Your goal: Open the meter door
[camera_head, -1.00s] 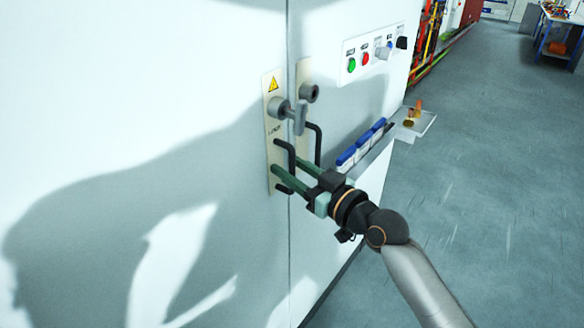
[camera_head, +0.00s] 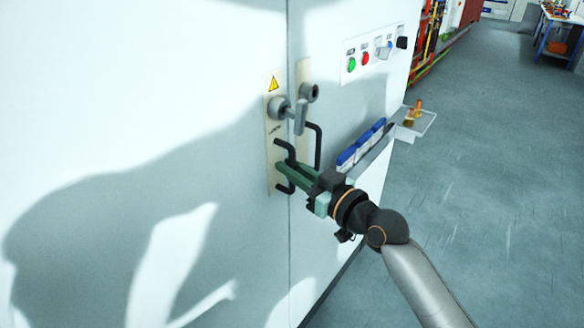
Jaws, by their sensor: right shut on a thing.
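The white meter door (camera_head: 150,90) fills the left of the view and sits flush along a vertical seam with the panel (camera_head: 345,105) on its right. A black bar handle (camera_head: 289,149) is mounted on the door's beige plate, under a yellow warning triangle. My right gripper (camera_head: 284,170), with green fingers, is shut on this handle near its middle; the fingers hide part of the bar. A grey latch knob with a lever (camera_head: 300,116) sits above the handle. My left gripper is not in view.
A second black handle (camera_head: 318,145) stands close to the right of my gripper. A panel of buttons (camera_head: 374,52) is above. A ledge with blue items (camera_head: 362,146) and a small tray (camera_head: 428,118) project at the right. Open grey floor lies beyond.

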